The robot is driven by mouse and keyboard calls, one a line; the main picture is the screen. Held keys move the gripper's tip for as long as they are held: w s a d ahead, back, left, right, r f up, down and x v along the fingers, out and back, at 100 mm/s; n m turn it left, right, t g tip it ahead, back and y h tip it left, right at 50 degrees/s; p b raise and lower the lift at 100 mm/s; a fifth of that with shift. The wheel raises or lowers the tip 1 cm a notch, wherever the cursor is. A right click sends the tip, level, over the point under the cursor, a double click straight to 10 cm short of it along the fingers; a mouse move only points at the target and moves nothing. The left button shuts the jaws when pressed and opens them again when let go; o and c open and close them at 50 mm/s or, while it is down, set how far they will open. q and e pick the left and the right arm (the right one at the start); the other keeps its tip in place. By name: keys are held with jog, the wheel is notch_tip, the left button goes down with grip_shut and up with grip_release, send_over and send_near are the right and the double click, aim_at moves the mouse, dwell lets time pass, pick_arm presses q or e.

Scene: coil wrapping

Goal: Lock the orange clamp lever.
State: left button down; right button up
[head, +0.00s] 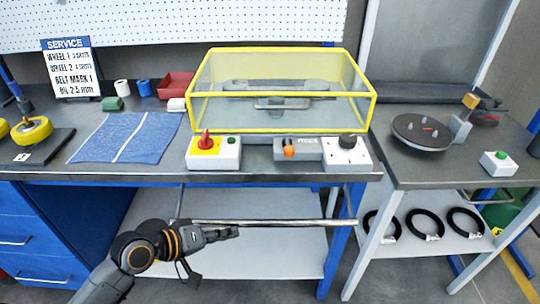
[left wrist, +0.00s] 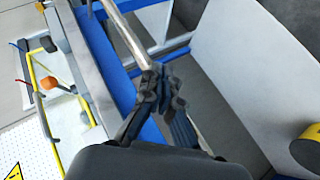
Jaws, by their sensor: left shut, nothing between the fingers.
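An orange knob-like lever (head: 289,152) sits on a small grey box (head: 305,147) at the front of the left bench; I cannot tell whether it is locked. It also shows small in the left wrist view (left wrist: 50,83). A yellow-orange block (head: 470,101) tops a grey post beside the turntable on the right bench. My left gripper (head: 236,233) is shut and empty, low in front of the left bench, below and left of the orange lever. Its fingers (left wrist: 160,82) overlap the end of the metal bar in the left wrist view; contact is unclear. My right gripper is out of view.
A metal bar (head: 290,222) runs along the bench front (head: 300,178). A yellow-framed clear cover (head: 280,130) stands behind the box. A red-knob switch box (head: 212,152) and a dial box (head: 346,155) flank it. A turntable (head: 418,131) is at right.

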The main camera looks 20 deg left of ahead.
pick_arm(q)
jog(key=w+a+r+n+t+h, duration=0.1)
jog(key=w+r+n+t, duration=0.1)
jog(key=r, duration=0.6)
jog(key=w+a+r+n+t+h, duration=0.2)
jog(key=r+n, duration=0.1)
jog(key=r, duration=0.6)
jog(key=shift+w+a, duration=0.25)
jog(key=shift+w, duration=0.15)
jog(key=shift+w+d, duration=0.1)
jog(key=p, duration=0.3)
send_near(288, 146)
jog(key=w+a, duration=0.2)
jog(key=w, duration=0.2)
jog(key=d, duration=0.1)
jog(key=w+d+f+p, duration=0.1)
jog(key=d, duration=0.1)
jog(key=d+p, duration=0.1)
jog(key=shift+w+d+f, duration=0.15)
jog(key=shift+w+f, duration=0.05)
jog(key=shift+w, duration=0.05)
